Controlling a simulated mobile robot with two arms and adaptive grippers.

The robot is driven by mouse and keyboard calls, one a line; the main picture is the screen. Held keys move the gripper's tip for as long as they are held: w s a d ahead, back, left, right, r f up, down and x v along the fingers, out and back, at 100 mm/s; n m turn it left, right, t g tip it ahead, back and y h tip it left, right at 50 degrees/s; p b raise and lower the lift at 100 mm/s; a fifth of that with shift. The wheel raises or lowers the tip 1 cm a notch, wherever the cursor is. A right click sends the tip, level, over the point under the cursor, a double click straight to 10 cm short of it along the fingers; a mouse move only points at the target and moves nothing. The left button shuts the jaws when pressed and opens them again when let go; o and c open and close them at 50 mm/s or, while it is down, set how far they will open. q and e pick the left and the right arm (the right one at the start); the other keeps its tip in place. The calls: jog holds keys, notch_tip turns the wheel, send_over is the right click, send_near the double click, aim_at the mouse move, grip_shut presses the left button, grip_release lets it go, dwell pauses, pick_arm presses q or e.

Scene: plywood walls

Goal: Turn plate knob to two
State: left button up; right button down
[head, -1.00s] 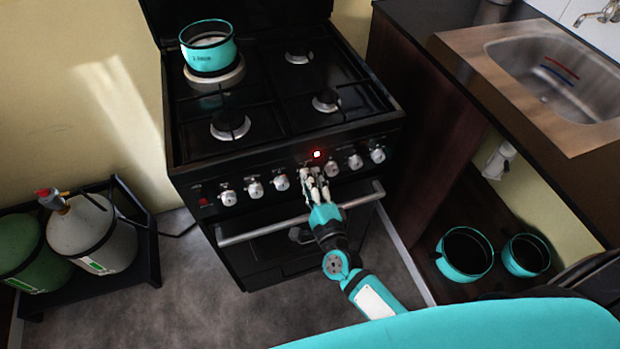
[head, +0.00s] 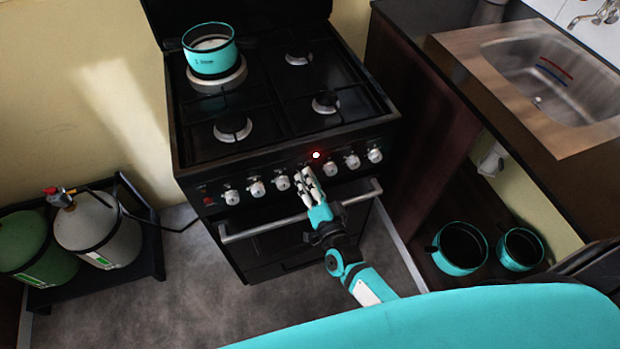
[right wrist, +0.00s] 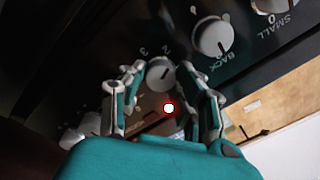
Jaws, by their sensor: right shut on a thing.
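In the head view, the black stove's front panel carries a row of silver knobs. My right gripper (head: 306,183) is at the middle of the row and hides the knob there. In the right wrist view, my right gripper (right wrist: 164,92) has its fingers on both sides of the plate knob (right wrist: 161,76), shut on it. The digits 2 and 3 show on the panel beside this knob; its exact pointer setting is unclear. A red light (head: 316,155) glows on the panel, just above the knob row. My left gripper is not in view.
A turquoise pot (head: 209,52) stands on the back left plate. The oven handle (head: 300,212) runs below the knobs, under my right arm. Gas bottles (head: 100,235) stand at left. A sink (head: 560,75) and turquoise pots (head: 461,248) are at right.

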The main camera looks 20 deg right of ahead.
jog(key=shift+n, duration=0.7)
jog(key=c, duration=0.9)
grip_release()
jog(key=shift+c, duration=0.2)
jog(key=s, duration=1.2)
jog(key=shift+d+f, duration=0.25)
jog(key=shift+d, duration=0.05)
